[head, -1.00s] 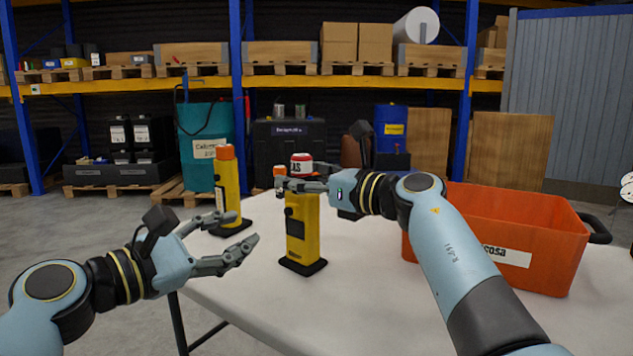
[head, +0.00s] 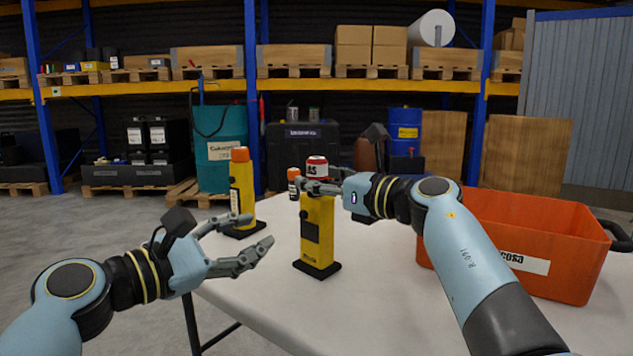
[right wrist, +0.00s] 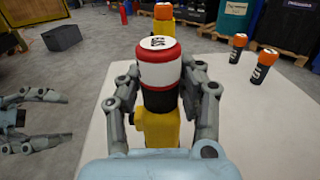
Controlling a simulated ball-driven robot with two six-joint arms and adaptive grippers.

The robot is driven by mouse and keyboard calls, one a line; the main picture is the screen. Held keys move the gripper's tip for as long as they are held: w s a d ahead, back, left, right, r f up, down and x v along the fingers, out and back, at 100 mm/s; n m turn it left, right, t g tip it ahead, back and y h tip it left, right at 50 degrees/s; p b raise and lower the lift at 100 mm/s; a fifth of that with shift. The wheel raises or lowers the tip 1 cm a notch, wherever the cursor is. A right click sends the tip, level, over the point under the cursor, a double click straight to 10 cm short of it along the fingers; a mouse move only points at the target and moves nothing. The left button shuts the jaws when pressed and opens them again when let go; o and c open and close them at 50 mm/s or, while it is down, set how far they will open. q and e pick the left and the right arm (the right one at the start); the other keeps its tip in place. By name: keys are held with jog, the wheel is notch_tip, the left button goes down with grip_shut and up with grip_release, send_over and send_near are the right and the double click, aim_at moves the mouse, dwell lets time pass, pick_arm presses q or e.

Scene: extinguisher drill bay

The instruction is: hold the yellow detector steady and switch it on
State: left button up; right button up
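The yellow detector (head: 318,240) stands upright on its dark base on the white table, a dark panel on its front. A red, white and black can (head: 317,167) shows at its top; in the right wrist view the can (right wrist: 156,65) is between my right fingers, with yellow body below. My right gripper (head: 318,187) appears shut on the can's dark lower part; exact contact is partly hidden. My left gripper (head: 256,236) is open and empty, left of the detector and apart from it. I cannot make out the detector's switch.
A second yellow unit with an orange cap (head: 242,190) stands behind my left gripper. An orange-capped canister (head: 294,182) stands behind the detector; another (right wrist: 262,68) shows in the right wrist view. An orange crate (head: 560,279) fills the table's right. The table front (head: 290,305) is clear.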

jog(key=o, duration=0.3)
jog(key=shift+o, duration=0.2)
